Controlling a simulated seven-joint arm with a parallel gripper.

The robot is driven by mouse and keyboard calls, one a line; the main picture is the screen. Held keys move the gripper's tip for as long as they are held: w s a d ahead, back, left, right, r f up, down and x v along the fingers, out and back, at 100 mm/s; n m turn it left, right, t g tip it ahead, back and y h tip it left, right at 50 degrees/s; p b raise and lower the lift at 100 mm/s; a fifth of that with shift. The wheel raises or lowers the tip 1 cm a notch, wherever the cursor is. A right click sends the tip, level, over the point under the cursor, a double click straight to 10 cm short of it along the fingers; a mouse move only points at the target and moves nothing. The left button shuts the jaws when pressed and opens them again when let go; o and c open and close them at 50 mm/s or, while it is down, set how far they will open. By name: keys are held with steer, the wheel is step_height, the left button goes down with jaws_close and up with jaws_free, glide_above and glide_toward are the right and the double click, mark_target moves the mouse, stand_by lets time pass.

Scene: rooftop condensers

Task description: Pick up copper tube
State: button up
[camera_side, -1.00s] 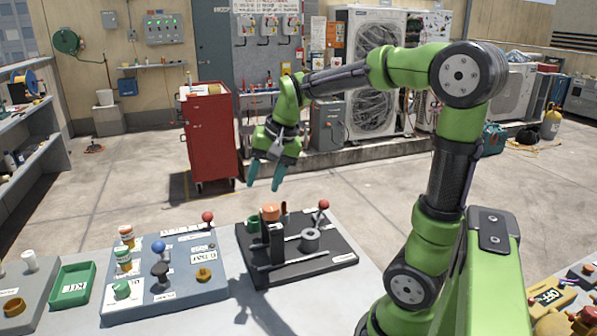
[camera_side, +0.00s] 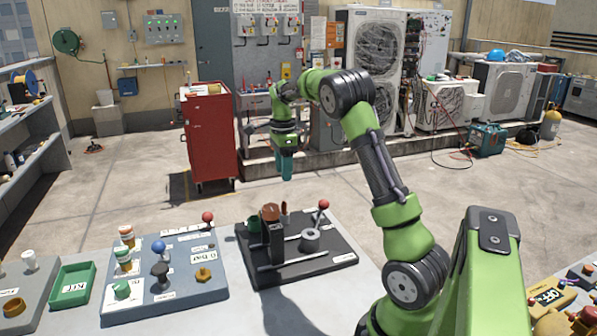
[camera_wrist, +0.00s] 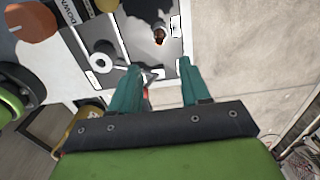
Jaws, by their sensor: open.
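A thin reddish-brown upright piece (camera_side: 284,209), which looks like the copper tube, stands at the back of the black board (camera_side: 340,259). It is small, and I cannot be sure of its shape. My gripper (camera_side: 287,177) points down in the air above and beyond the board's back edge, apart from everything. In the wrist view my gripper (camera_wrist: 160,68) shows two teal fingers spread apart with nothing between them. A small copper-brown piece (camera_wrist: 160,36) shows past the fingertips; I cannot tell if it is the same piece.
The black board also carries a brown-topped black post (camera_side: 270,213), a grey ring (camera_side: 310,240), a red-ball lever (camera_side: 323,204) and a green cup (camera_side: 254,225). A blue-grey board (camera_side: 180,290) with several knobs lies left. A red cabinet (camera_side: 210,140) stands behind. Air around my gripper is clear.

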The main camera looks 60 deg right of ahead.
mark_target(284, 212)
step_height(284, 212, down, 10)
steer(key=shift+w+a+f, duration=0.1)
steer(key=shift+f, duration=0.15)
jaws_close()
stand_by(0.4)
